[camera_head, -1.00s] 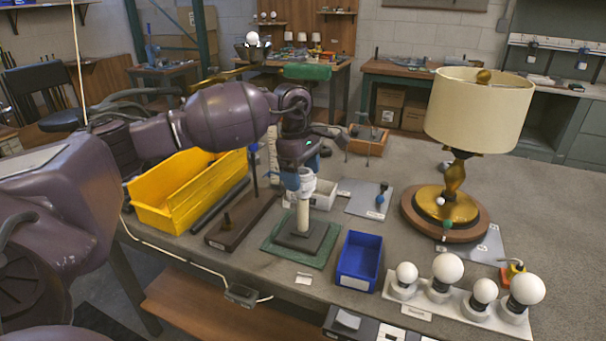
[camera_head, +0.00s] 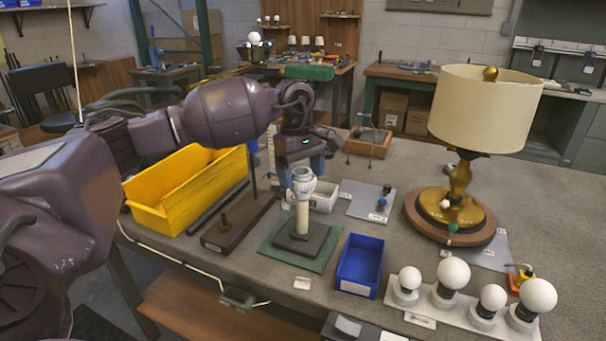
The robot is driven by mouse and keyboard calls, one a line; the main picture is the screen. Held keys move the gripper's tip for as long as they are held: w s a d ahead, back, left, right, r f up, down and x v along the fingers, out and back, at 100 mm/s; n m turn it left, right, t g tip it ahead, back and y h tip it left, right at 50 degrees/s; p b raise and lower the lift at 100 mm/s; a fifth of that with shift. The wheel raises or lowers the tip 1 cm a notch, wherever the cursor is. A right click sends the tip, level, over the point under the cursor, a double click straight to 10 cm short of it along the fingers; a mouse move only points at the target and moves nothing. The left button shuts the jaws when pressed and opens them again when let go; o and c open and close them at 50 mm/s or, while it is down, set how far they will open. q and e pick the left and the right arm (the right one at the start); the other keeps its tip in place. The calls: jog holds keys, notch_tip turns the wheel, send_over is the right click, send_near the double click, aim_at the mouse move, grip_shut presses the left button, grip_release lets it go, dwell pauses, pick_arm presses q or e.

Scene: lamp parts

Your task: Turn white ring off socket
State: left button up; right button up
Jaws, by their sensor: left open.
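The white socket with its ring (camera_head: 304,182) sits upright on top of a pale post (camera_head: 302,216). The post stands on a dark square base on a green mat (camera_head: 325,257). I cannot tell the ring apart from the socket at this size. My left gripper (camera_head: 301,170) points down just above the socket, with its blue fingers apart. The fingers look clear of the ring, though their tips are small in view. My right gripper is not in view.
A blue bin (camera_head: 360,265) stands right of the mat, and a yellow bin (camera_head: 190,185) stands left. White bulbs (camera_head: 453,273) stand on a holder at the front right. A lamp with a cream shade (camera_head: 485,110) stands at the right. A dark board with posts (camera_head: 240,222) lies left of the mat.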

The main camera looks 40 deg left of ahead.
pick_arm(q)
jog(key=shift+m+b, duration=0.6)
jog(key=shift+m, duration=0.7)
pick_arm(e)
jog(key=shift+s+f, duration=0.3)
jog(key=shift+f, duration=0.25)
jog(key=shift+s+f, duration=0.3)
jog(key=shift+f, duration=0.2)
